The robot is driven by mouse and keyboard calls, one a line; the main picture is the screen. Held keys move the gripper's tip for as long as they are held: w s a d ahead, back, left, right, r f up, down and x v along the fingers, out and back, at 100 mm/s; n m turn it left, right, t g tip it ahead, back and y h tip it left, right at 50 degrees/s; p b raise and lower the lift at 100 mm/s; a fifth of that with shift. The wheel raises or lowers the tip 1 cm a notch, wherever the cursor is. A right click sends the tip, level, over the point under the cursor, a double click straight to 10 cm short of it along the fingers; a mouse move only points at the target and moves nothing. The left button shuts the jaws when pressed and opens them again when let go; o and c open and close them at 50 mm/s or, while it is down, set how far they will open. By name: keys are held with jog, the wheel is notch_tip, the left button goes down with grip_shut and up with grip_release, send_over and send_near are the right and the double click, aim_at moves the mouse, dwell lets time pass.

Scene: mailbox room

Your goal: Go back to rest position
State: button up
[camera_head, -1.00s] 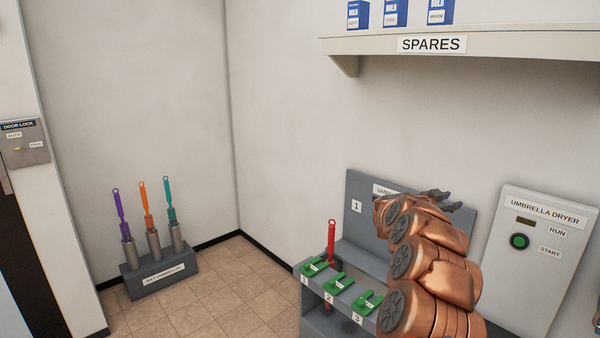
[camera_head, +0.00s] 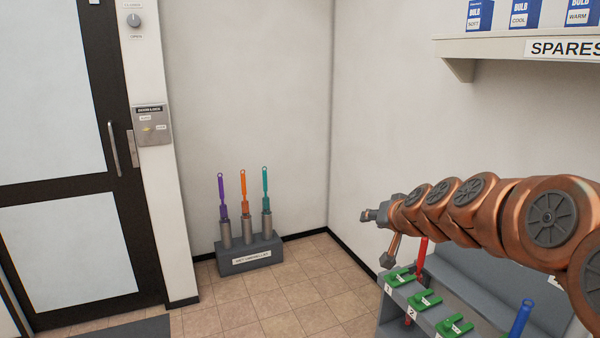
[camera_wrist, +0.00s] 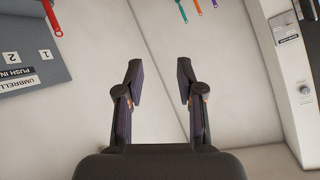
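My copper arm reaches leftward across the right half of the head view, with my gripper (camera_head: 374,217) at its far left end, in front of the bare wall. In the wrist view my gripper (camera_wrist: 159,70) has its two dark fingers spread apart, with nothing between them. A red umbrella (camera_head: 422,258) stands upright in slot 1 of the grey dryer rack (camera_head: 393,306), below and partly behind my arm. It also shows in the wrist view (camera_wrist: 52,20), apart from the fingers.
A grey stand (camera_head: 250,262) on the floor holds a purple (camera_head: 222,195), an orange (camera_head: 243,190) and a teal umbrella (camera_head: 265,190). A door (camera_head: 75,245) and a door lock panel (camera_head: 151,125) are at left. A spares shelf (camera_head: 490,48) hangs upper right. The middle floor is clear.

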jog(key=s+a+f+n+g, duration=0.1)
jog(key=s+a+f+g, duration=0.15)
jog(key=s, duration=0.55)
jog(key=s+a+f+n+g, duration=0.15)
jog(key=s+f, duration=0.25)
jog(key=s, duration=0.4)
jog(key=s+a+f+n+g, duration=0.1)
jog(key=s+a+f+g, duration=0.15)
jog(key=s, duration=0.45)
jog(key=s+d+f+g+h, duration=0.1)
jog(key=s+d+f+g, duration=0.2)
jog(key=s, duration=0.8)
jog(key=s+d+f+m+g+h, duration=0.1)
jog(key=s+d+f+g, duration=0.2)
jog(key=s, duration=0.9)
jog(key=shift+d+h, duration=0.35)
jog(key=shift+h, duration=0.05)
jog(key=shift+d+g, duration=0.15)
jog(key=shift+g, duration=0.1)
